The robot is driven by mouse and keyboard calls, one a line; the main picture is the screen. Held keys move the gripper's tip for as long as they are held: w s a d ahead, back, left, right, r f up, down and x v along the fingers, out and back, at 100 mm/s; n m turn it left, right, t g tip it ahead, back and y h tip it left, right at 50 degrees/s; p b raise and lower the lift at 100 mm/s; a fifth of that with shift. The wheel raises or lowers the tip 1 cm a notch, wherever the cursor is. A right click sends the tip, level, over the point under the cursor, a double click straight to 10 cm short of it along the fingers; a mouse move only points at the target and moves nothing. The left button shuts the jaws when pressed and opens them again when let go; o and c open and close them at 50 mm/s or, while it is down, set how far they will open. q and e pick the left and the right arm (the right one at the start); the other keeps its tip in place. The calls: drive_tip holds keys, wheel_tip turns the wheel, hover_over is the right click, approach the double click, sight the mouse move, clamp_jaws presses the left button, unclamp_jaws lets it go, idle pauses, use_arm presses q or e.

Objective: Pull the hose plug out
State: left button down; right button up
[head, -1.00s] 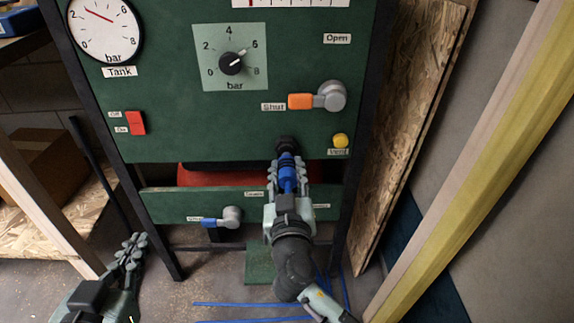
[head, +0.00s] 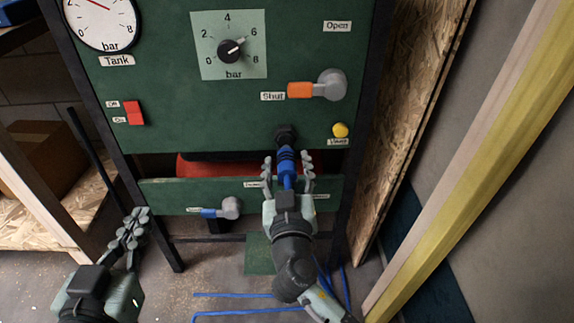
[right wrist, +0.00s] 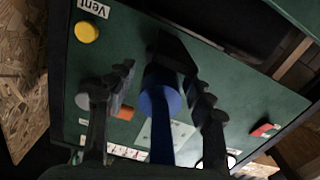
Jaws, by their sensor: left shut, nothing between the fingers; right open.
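The blue hose plug (head: 286,160) sits below the black socket (head: 286,134) on the green panel and appears to meet it; how deep it is seated cannot be told. In the right wrist view the plug (right wrist: 160,102) and its blue hose (right wrist: 162,145) lie between the spread fingers. My right gripper (head: 287,165) is open around the plug, with a visible gap on both sides. My left gripper (head: 136,220) is shut and empty at the lower left, apart from the panel.
Above the socket are an orange-handled valve (head: 302,90) at "Shut" and a yellow vent button (head: 340,130). A pressure knob (head: 231,50), red switch (head: 133,113) and blue-handled valve (head: 212,212) are also on the panel. Blue hose (head: 245,295) lies on the floor. A wooden board (head: 410,130) stands right.

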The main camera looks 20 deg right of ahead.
sight(288, 185)
drive_tip(key=v, duration=0.7)
drive_tip(key=shift+s+a, duration=0.1)
drive_tip(key=shift+s, duration=0.15)
